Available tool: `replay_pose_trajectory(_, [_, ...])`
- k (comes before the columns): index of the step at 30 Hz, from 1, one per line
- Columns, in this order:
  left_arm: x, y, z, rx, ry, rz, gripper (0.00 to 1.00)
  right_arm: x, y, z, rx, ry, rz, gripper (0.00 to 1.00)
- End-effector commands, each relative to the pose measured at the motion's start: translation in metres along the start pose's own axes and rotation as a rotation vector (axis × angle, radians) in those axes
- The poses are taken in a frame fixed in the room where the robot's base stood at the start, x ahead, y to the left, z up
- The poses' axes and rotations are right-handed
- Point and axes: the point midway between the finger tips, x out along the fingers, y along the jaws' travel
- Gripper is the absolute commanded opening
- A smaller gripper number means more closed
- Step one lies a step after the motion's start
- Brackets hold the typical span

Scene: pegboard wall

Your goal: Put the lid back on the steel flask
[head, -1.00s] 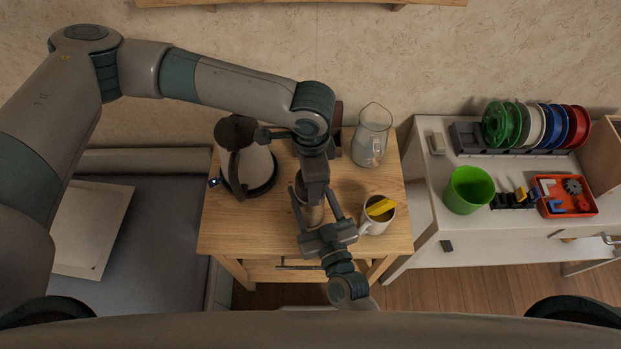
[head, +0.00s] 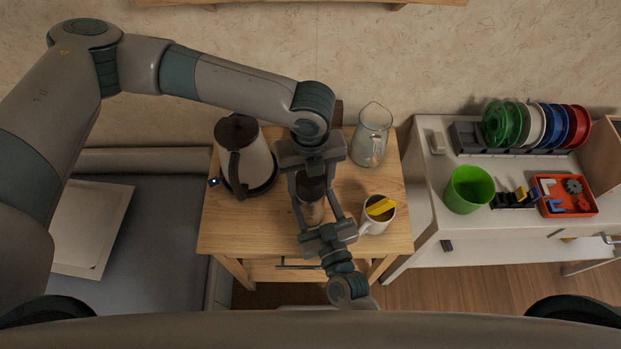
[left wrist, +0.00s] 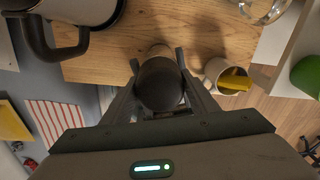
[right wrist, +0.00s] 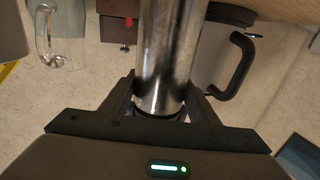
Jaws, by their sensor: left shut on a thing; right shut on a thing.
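The steel flask (head: 312,211) stands upright on the small wooden table; its steel body fills the middle of the right wrist view (right wrist: 168,45). My right gripper (right wrist: 163,90) is shut around the flask body from the front. My left gripper (head: 311,178) is shut on the dark round lid (left wrist: 160,84) from above. The lid is in line with the flask and at its top; I cannot tell whether it is seated or slightly apart.
A kettle (head: 258,165) stands left of the flask, a glass pitcher (head: 371,140) behind right, and a white mug (head: 374,226) with a yellow thing close on the right. A white cabinet (head: 430,205) further right holds a green cup (head: 468,190), spools and a red tray.

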Motion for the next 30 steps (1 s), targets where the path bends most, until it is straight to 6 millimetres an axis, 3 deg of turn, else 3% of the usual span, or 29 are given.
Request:
replay_pose_trajectory(15, [0.0003,0.0006,0.0011,0.784,-0.002,0.002,0.27,-0.0005,0.0001,0.0010,0.001,-0.002,0.000,0.00])
replay_pose_trajectory(20, [0.0005,0.0007,0.0010,0.820,-0.001,0.002,0.27,-0.0005,0.0001,0.0010,0.000,-0.002,0.000,0.00])
replay_pose_trajectory(21, [0.0005,0.0007,0.0010,0.819,-0.001,0.001,0.56,-0.0005,0.0001,0.0010,0.000,-0.002,0.000,0.00])
replay_pose_trajectory(24, [0.0005,0.0006,0.0009,0.818,-0.001,0.001,0.76,-0.0005,0.0002,0.0010,0.000,-0.002,0.000,0.00])
replay_pose_trajectory(30, [0.0006,0.0005,0.0005,0.817,0.000,0.000,0.76,-0.0005,0.0001,0.0010,0.000,-0.002,0.000,0.00])
